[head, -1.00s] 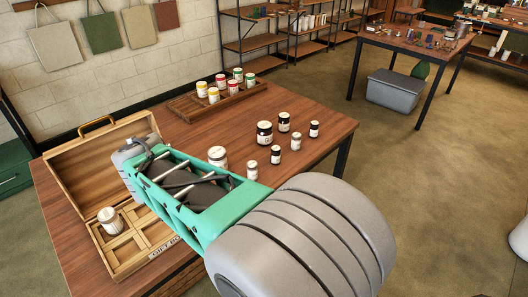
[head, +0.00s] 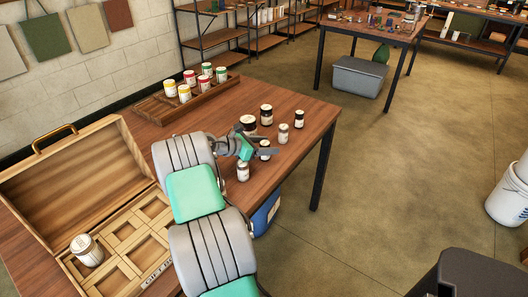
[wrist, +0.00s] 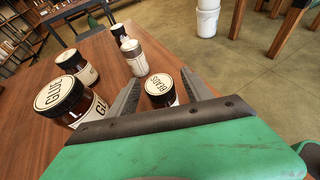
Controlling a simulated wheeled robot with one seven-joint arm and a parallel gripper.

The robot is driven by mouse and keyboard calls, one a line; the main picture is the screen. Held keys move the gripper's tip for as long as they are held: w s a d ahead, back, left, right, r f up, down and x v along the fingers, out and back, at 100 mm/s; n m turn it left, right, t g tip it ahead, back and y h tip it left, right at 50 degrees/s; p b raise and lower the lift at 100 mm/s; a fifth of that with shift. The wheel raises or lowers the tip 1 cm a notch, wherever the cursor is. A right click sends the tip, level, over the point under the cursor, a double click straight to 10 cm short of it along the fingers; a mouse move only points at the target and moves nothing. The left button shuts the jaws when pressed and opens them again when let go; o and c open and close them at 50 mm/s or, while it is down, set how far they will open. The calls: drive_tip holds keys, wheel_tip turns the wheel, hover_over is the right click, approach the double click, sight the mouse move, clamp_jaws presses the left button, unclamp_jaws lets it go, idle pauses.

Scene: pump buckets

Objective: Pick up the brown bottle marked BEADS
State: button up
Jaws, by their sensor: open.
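The brown bottle marked BEADS (wrist: 160,84) has a black lid with a pale round label. In the wrist view it stands between my gripper's fingers (wrist: 161,77), its lower body hidden by the gripper's edge. In the head view my gripper (head: 267,145) is low over the table at the bottle (head: 265,155), partly covering it. The fingers are apart, one on each side of the bottle; I cannot tell whether they touch it.
A GLUE jar (wrist: 66,98) and another dark-lidded jar (wrist: 76,65) stand left of the fingers. A smaller jar (wrist: 134,57) is just beyond. A white-labelled jar (head: 243,172) is near my forearm. A wooden case (head: 128,235) and a paint rack (head: 180,103) are leftward.

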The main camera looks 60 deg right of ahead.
drive_tip(key=x, duration=0.2)
drive_tip(key=shift+s+d+f, duration=0.1)
drive_tip(key=shift+s+d, duration=0.05)
drive_tip(key=shift+d, duration=0.05)
drive_tip(key=shift+a, duration=0.1)
clamp_jaws()
idle(0.3)
